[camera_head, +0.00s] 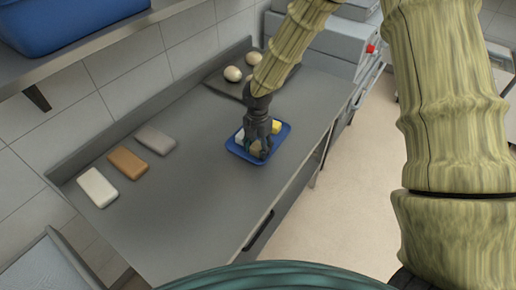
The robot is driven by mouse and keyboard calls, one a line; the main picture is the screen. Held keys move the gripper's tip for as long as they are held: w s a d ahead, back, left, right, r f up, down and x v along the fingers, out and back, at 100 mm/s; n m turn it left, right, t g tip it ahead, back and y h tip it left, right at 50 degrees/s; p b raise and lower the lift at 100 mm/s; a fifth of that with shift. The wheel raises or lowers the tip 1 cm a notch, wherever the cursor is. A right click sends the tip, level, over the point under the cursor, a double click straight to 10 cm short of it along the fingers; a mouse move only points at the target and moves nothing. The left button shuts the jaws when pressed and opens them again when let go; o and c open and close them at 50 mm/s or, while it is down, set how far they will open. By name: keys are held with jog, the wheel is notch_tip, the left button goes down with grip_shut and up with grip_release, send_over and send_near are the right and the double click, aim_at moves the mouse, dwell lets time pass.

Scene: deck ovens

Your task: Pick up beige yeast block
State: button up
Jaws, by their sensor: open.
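A small blue tray (234,149) lies on the grey counter and holds small blocks. A beige block (256,151), which looks like the yeast block, sits near the front of the tray, partly hidden by my gripper. A yellow block (276,127) is at the tray's right side and a whitish block (240,135) at its left. My gripper (262,153) points down over the tray, its fingers open and right at the beige block. I cannot tell whether the fingers touch it.
White (98,188), brown (127,163) and grey (156,139) slabs lie along the counter's wall side. Two pale round balls (233,74) rest on a dark tray at the back. A blue bin (70,22) stands on a shelf above. The counter (185,215) is clear in front.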

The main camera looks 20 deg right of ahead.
jog(key=shift+c, duration=0.4)
jog(key=c, duration=0.7)
jog(key=shift+r, duration=0.2)
